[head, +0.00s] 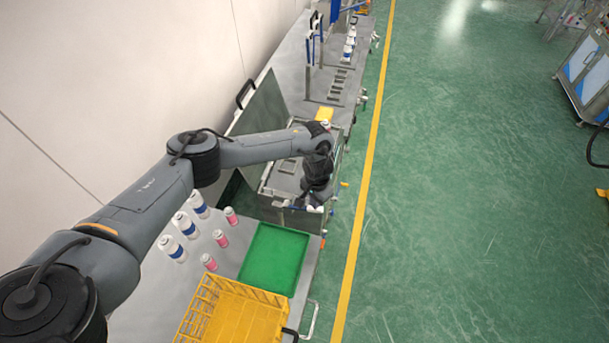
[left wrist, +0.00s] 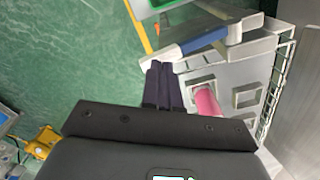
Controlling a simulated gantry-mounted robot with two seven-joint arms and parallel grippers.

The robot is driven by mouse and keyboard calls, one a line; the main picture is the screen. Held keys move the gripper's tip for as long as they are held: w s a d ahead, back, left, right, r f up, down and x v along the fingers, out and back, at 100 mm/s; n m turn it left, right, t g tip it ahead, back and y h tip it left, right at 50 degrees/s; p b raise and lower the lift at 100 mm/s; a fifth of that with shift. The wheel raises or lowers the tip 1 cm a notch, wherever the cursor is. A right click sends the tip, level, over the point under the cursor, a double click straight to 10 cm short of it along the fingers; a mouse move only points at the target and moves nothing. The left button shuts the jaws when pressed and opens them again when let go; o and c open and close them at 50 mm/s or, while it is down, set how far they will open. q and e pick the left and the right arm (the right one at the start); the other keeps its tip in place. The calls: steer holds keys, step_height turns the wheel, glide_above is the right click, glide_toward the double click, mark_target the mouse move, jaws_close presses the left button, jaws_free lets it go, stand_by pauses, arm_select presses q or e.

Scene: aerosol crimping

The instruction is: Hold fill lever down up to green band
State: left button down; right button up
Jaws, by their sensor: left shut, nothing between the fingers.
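My left gripper (head: 316,200) is over the front edge of the grey filling station in the head view. In the left wrist view its dark fingers (left wrist: 163,84) are closed together with nothing between them. A lever with a blue grip and whitish ends (left wrist: 203,41) runs across just beyond the fingertips. The tips appear at or very near its left end; I cannot tell if they touch. A pink can (left wrist: 207,101) stands in the station beside the fingers, partly hidden by the gripper body. No gauge or green band can be made out. My right gripper is not in view.
A green tray (head: 273,258) and a yellow crate (head: 232,312) lie on the near bench. Several white-and-blue bottles (head: 185,224) and pink cans (head: 220,238) stand left of the tray. A raised grey panel (head: 262,103) stands behind the station. Open green floor lies right.

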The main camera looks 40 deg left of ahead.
arm_select(q)
steer(key=shift+f, duration=0.1)
stand_by(0.6)
steer(key=shift+f+b, duration=0.35)
steer(key=shift+f, duration=0.45)
